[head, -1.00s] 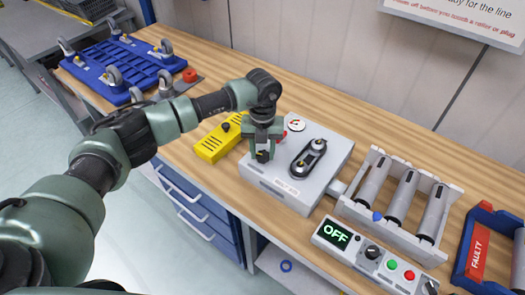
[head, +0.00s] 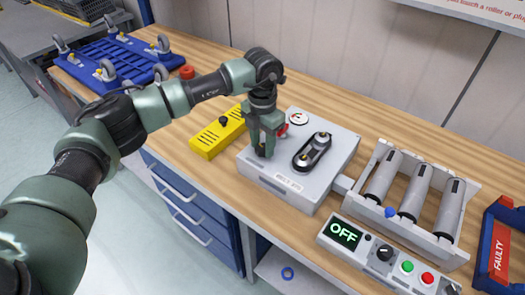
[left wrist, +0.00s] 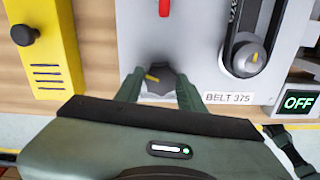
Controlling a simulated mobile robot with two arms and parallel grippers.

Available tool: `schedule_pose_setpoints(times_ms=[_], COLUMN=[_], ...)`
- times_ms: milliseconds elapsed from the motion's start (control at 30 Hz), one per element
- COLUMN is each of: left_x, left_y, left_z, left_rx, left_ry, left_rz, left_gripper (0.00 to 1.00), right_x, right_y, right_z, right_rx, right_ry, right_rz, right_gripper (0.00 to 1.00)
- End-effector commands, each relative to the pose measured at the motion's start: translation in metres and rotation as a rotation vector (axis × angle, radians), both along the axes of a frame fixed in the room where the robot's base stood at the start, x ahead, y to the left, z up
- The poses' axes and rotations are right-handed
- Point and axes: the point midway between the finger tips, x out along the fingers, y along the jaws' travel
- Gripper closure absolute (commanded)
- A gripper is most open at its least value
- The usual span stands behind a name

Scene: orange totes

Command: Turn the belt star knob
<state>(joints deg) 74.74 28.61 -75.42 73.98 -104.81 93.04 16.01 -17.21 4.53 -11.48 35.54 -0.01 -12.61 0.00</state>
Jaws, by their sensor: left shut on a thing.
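The belt star knob (left wrist: 158,80) is dark with a yellow mark. It sits on the top of a grey belt box (head: 330,180), near its front left corner. My left gripper (head: 262,148) points down over it, with a finger on each side, shut on the knob. The left wrist view shows the fingers (left wrist: 160,88) around it. The yellow mark points to the left there. In the head view the fingers mostly hide the knob. The belt with two pulleys (head: 312,152) lies to its right. My right gripper is not in view.
A yellow box (head: 215,136) stands just left of the belt box. A red lever (head: 283,129) and a round gauge (head: 299,118) are behind the gripper. A roller rack (head: 415,195) and a control panel reading OFF (head: 345,234) stand to the right.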

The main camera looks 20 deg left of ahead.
Motion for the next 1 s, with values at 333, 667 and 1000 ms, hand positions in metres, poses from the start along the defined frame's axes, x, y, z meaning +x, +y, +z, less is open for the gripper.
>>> schedule_pose_setpoints(times_ms=[333,667,1000], left_x=[0.001,0.001,0.001], left_y=[0.000,0.000,0.000], left_z=[-0.002,0.000,0.001], left_rx=[0.000,0.000,-0.001], left_ry=[-0.003,-0.003,-0.002], left_rz=[-0.297,-0.470,-0.522], left_gripper=[1.00,1.00,1.00], right_x=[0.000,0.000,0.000], right_y=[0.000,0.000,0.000], right_z=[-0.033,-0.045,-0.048], right_rx=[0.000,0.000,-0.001], right_ry=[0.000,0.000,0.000], right_rz=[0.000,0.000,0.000], right_gripper=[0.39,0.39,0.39])
